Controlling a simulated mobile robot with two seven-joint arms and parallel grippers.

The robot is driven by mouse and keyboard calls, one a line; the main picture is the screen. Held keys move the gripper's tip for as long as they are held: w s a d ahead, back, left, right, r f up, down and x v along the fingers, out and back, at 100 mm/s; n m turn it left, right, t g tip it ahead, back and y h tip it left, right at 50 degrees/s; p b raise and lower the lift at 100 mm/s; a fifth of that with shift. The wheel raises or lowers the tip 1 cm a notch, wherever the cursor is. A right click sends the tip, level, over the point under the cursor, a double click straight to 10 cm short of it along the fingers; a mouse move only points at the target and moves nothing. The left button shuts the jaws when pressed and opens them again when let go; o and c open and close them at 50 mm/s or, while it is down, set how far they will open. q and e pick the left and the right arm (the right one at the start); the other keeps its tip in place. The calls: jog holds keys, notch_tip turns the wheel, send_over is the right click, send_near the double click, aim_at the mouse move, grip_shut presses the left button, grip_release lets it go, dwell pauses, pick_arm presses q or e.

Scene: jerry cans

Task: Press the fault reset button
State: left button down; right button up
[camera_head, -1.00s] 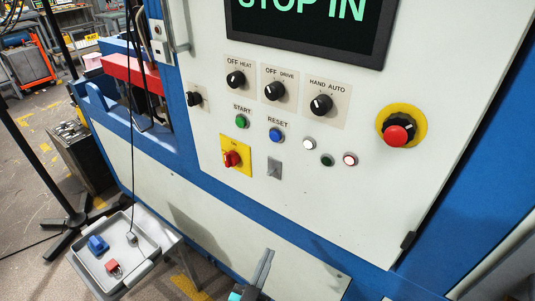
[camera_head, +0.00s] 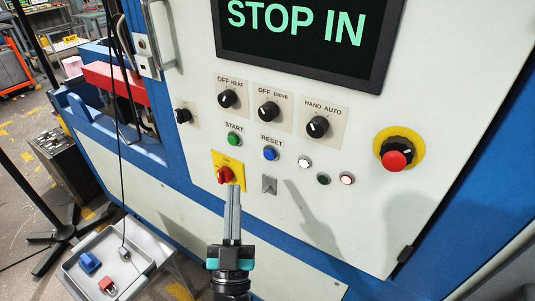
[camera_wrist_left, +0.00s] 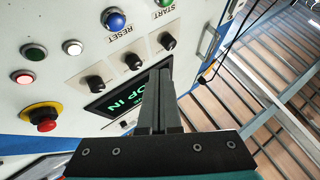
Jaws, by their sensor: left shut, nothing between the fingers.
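The blue reset button (camera_head: 270,153) is on the white control panel (camera_head: 330,230), under the label RESET and right of the green start button (camera_head: 233,140). In the left wrist view the blue button (camera_wrist_left: 115,19) is at the top, with the green button (camera_wrist_left: 164,2) to its right. My left gripper (camera_head: 233,190) is shut and empty, its fingers pointing up the panel below and left of the blue button, apart from it in the picture. It also shows in the left wrist view (camera_wrist_left: 158,75). My right gripper is not in view.
A red emergency stop (camera_head: 396,155) on a yellow ring is at the right. A red switch on a yellow plate (camera_head: 236,165) is beside my fingertips. Three knobs (camera_head: 268,110) sit above the buttons. A screen (camera_head: 300,45) reads STOP IN. A grey tray (camera_head: 150,247) stands lower left.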

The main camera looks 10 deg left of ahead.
pick_arm(q)
jog(key=b, duration=0.4)
send_near(270, 155)
jog(key=w+a+r, duration=0.3)
jog(key=r, duration=0.1)
jog(key=shift+w+r, duration=0.15)
jog(key=shift+w, duration=0.25)
jog(key=shift+w+d, duration=0.1)
jog(key=shift+w, duration=0.05)
dwell(1.3)
jog(key=shift+w, duration=0.25)
jog(key=shift+w+d, duration=0.2)
jog(key=shift+w, duration=0.2)
dwell(0.6)
jog(key=shift+s, duration=0.1)
jog(key=shift+s+a+p, duration=0.3)
jog(key=shift+s, duration=0.4)
